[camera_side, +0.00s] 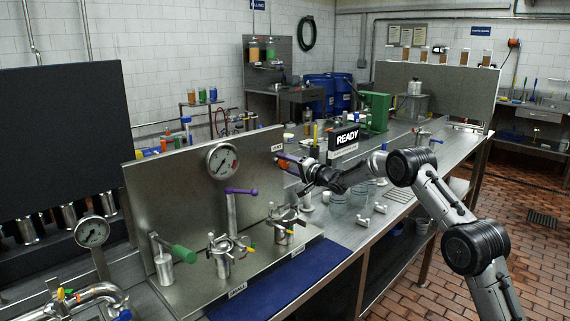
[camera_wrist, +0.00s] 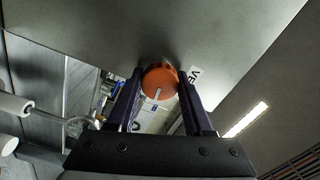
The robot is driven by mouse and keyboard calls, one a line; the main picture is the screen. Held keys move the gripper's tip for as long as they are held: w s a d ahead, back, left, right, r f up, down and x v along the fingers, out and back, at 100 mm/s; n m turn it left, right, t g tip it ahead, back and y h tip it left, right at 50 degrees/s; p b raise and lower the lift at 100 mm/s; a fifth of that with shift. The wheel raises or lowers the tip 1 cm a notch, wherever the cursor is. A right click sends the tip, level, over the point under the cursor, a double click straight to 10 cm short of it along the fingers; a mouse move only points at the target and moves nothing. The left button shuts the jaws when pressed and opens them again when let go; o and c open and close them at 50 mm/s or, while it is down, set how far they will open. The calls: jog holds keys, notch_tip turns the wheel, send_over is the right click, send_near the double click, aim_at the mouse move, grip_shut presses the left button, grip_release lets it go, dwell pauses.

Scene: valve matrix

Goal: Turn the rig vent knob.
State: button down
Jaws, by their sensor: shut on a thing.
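The vent knob (camera_wrist: 160,79) is a round orange knob with a white pointer line, on the upright grey metal panel (camera_wrist: 225,35). In the side view the orange knob (camera_side: 281,163) shows at the panel's right edge, mostly covered by my gripper (camera_side: 291,161). My gripper (camera_wrist: 159,84) is shut on the knob in the wrist view, with one dark finger on each side of it. The pointer line runs down and slightly left in the wrist view. A white label (camera_wrist: 195,76) beginning "VE" sits beside the knob.
A pressure gauge (camera_side: 222,161) is on the same panel. A purple-handled valve (camera_side: 240,192), a green-handled valve (camera_side: 180,252) and metal clamp fittings (camera_side: 285,222) stand in front. A black "READY" sign (camera_side: 345,138) and glass vessels (camera_side: 348,206) are close to my gripper.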

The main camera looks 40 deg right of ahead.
jog(key=shift+m, duration=0.3)
dwell(0.4)
jog(key=shift+c, duration=1.5)
grip_release()
jog(key=shift+s, duration=0.1)
jog(key=s, duration=1.3)
jog(key=shift+s, duration=0.35)
